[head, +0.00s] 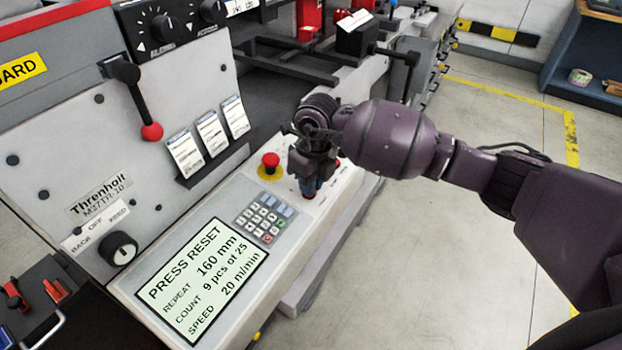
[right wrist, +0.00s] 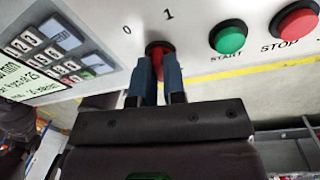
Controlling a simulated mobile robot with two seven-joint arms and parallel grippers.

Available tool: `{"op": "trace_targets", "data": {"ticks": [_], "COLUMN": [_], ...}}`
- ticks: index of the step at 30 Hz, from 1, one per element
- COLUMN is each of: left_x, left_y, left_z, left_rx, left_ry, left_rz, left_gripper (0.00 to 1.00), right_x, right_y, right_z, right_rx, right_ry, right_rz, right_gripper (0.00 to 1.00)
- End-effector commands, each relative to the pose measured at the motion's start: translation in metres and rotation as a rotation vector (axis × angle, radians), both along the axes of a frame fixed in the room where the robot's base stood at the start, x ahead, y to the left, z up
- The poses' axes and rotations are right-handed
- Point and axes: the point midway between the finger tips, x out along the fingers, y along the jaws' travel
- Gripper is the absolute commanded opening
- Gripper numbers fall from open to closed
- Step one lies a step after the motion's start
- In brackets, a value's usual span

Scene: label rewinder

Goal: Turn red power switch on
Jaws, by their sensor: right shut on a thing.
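The red power switch (right wrist: 156,47) shows in the right wrist view, on the light panel under the marks 0 and 1. My right gripper (right wrist: 158,72) has its two blue fingers on either side of the switch and is shut on it. The fingers cover part of the switch, so I cannot tell which mark it points to. In the head view my right gripper (head: 311,186) points down at the panel, right of the keypad, and mostly hides the switch. My left gripper is not in view.
A red mushroom button (head: 270,161) on a yellow base stands close left of the gripper. Green START (right wrist: 229,37) and red STOP (right wrist: 296,20) buttons sit right of the switch. The display (head: 203,281) reads PRESS RESET. Open floor (head: 440,240) lies right of the machine.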

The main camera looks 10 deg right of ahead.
Motion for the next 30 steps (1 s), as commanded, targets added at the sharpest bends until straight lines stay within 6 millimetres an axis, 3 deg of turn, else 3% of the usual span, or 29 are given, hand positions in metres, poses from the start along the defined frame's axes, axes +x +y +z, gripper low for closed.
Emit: {"op": "trace_targets", "data": {"ticks": [12, 30], "left_x": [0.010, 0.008], "left_y": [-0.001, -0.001], "left_z": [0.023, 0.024], "left_rx": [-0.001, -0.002], "left_ry": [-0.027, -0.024], "left_rz": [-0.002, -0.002], "left_gripper": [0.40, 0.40], "right_x": [0.001, 0.001], "right_y": [-0.001, -0.001], "right_z": [0.002, 0.001], "right_rx": [0.027, 0.032], "right_ry": [0.023, 0.028], "right_rz": [-0.233, -0.284], "right_gripper": [0.00, 0.00]}}
